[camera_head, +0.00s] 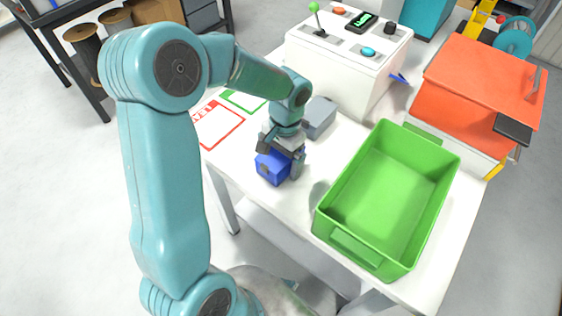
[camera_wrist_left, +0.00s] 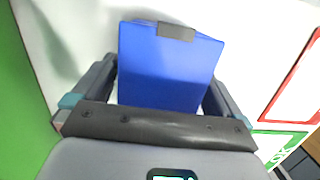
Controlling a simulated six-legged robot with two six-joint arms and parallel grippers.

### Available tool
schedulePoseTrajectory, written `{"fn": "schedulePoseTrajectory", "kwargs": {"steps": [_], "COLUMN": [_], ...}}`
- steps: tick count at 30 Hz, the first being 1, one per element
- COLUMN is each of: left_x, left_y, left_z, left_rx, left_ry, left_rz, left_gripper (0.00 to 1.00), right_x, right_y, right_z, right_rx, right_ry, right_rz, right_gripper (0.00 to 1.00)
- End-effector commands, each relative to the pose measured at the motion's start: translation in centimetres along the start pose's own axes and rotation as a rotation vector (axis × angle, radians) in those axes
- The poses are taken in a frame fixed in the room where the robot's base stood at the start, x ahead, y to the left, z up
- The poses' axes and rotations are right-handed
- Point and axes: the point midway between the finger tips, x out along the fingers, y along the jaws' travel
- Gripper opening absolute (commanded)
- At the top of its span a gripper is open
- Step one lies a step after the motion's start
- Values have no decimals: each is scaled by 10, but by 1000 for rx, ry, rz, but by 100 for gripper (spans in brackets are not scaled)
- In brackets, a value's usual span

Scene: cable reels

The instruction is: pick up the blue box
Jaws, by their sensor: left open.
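The blue box (camera_head: 272,167) stands on the white table, left of the green bin. My left gripper (camera_head: 281,160) is at the box from above, with its fingers on either side of it. My right gripper is not in view.
An empty green bin (camera_head: 346,243) stands to the right. A grey box (camera_head: 319,117) sits just behind the gripper. A white control console (camera_head: 335,75) and an orange box (camera_head: 470,90) stand at the back. Red- and green-framed sheets (camera_head: 216,124) lie left.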

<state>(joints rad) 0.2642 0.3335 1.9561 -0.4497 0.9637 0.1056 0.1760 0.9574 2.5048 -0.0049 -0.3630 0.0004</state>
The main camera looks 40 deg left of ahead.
Motion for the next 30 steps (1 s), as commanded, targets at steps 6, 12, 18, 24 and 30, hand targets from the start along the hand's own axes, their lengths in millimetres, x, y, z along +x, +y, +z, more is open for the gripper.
{"fn": "schedulePoseTrajectory", "kwargs": {"steps": [6,12,18,24,30], "left_x": [0,0,-2,-20,-74], "left_y": [0,0,0,0,0], "left_z": [0,0,0,2,10], "left_rx": [0,0,0,0,0], "left_ry": [0,0,1,3,10], "left_rz": [0,0,0,-2,-2], "left_gripper": [80,46,46,46,46], "right_x": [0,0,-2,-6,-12], "right_y": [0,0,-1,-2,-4], "right_z": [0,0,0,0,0], "right_rx": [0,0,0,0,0], "right_ry": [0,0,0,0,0], "right_rz": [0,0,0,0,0], "right_gripper": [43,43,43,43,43]}}
